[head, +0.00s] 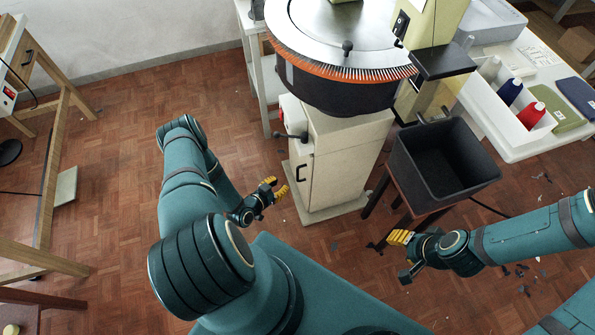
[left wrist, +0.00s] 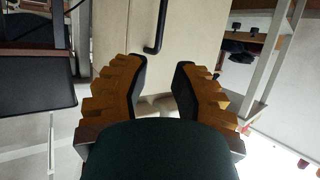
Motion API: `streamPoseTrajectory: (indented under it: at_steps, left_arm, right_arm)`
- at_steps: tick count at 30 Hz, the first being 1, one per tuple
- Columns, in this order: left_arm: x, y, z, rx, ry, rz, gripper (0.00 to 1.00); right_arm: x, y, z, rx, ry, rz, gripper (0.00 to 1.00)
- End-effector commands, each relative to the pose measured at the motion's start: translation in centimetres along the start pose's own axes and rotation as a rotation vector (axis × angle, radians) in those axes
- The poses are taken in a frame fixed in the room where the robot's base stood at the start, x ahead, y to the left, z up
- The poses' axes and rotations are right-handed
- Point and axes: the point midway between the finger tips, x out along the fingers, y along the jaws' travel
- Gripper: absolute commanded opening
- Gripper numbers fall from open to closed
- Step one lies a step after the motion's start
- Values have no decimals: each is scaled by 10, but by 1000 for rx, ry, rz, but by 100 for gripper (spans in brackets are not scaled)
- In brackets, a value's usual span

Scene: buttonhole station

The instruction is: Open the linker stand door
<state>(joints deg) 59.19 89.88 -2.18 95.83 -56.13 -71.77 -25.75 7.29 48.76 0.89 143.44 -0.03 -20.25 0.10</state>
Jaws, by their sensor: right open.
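The linker stand (head: 345,150) is a cream cabinet under the round linking machine. Its door (head: 317,170) looks closed and has a black bar handle (head: 301,170). My left gripper (head: 279,187) is open and empty, a little to the left of and below the handle in the head view. In the left wrist view the door (left wrist: 125,35) lies beyond my open left fingers (left wrist: 160,92). The handle (left wrist: 158,30) shows above the gap, apart from both fingers. My right gripper (head: 397,238) is open near the bin stool, away from the door.
The linking machine (head: 338,85) overhangs the stand. A black bin (head: 445,163) on a stool stands right of it. A white table (head: 520,145) with thread cones is at the right. A wooden frame table (head: 50,190) is at the left. Floor left of the stand is mostly clear.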

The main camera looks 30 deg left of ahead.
Motion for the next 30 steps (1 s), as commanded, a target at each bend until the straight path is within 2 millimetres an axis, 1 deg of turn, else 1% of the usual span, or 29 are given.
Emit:
streamPoseTrajectory:
  at_steps: [1,9,15,18,21,25,30]
  left_arm:
    - [10,1,1,1,2,3,25]
    - [64,1,2,0,0,1,25]
    - [98,1,1,-1,0,1,25]
    - [109,0,1,0,-1,0,25]
    - [116,0,1,-2,-3,0,25]
    - [120,0,0,-3,-2,0,25]
    - [121,0,0,-3,-2,0,25]
  right_arm:
    - [4,1,0,0,1,0,47]
    - [16,6,-2,-1,8,0,47]
    - [25,9,-3,-2,13,1,47]
    - [28,10,-3,-2,14,1,47]
    - [29,11,-4,-2,15,1,47]
    - [30,11,-4,-2,16,1,47]
    - [29,11,-4,-2,16,1,47]
